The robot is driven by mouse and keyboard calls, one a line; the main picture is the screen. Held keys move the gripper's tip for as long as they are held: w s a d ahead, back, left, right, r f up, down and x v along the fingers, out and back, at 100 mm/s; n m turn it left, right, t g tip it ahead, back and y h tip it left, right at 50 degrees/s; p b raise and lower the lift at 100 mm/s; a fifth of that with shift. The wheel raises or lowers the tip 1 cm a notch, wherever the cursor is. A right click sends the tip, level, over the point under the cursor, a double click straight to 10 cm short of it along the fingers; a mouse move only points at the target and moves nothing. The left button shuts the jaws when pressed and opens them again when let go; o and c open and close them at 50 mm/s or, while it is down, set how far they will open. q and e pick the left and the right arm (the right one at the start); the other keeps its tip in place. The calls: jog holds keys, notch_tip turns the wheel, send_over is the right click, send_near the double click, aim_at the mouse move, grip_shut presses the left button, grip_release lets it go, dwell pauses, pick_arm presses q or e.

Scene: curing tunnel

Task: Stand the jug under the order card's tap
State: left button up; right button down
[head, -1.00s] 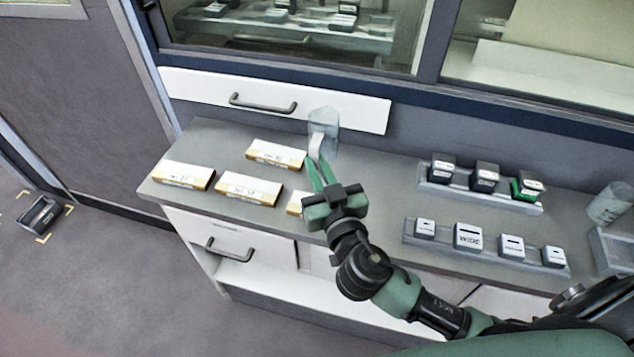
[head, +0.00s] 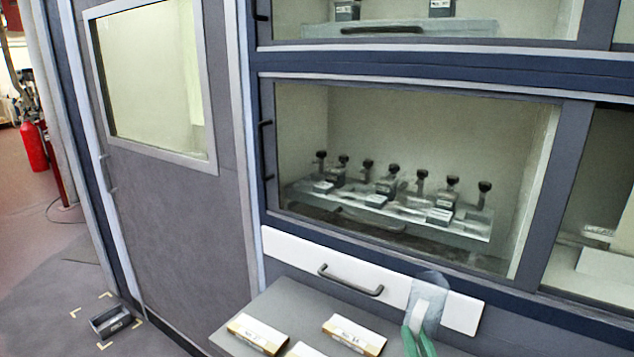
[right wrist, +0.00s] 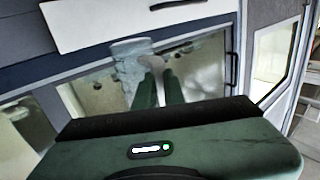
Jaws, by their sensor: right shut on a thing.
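The jug (head: 431,287) is a translucent blue-grey vessel with a pale handle. It looks upright in the head view, in front of the right part of a white drawer front. My right gripper (head: 420,337) has its green fingers shut on the jug's handle. The right wrist view also shows the jug (right wrist: 128,65) and the gripper (right wrist: 159,88) at the handle. Several black-knobbed taps (head: 394,178) stand in a row behind the cabinet window. No order card can be made out for certain. My left gripper is out of view.
The white drawer front (head: 300,255) with a dark handle is below the window. Several labelled pale blocks (head: 355,333) lie on the grey counter (head: 290,300). A dark tray (head: 111,322) sits on the floor between yellow corner marks. A grey door (head: 175,200) stands at left.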

jog(key=s+d+f, duration=0.2)
jog(key=s+f, duration=0.5)
jog(key=s, duration=0.4)
jog(key=shift+s+f, duration=0.2)
jog(key=shift+s, duration=0.05)
dwell(1.4)
jog(key=w+a+r+b, duration=0.1)
jog(key=w+a+r, duration=0.3)
jog(key=w+r, duration=0.8)
jog(key=f+b, duration=0.1)
jog(key=f, duration=0.4)
jog(key=f+b, duration=0.1)
jog(key=f, duration=0.5)
jog(key=w+f, duration=0.1)
jog(key=f, duration=0.4)
jog(key=shift+d+f+b, duration=0.15)
jog(key=shift+f+b, duration=0.1)
jog(key=shift+b, duration=0.15)
jog(key=shift+f+b, duration=0.7)
jog(key=shift+f, duration=1.4)
jog(key=shift+f, duration=0.1)
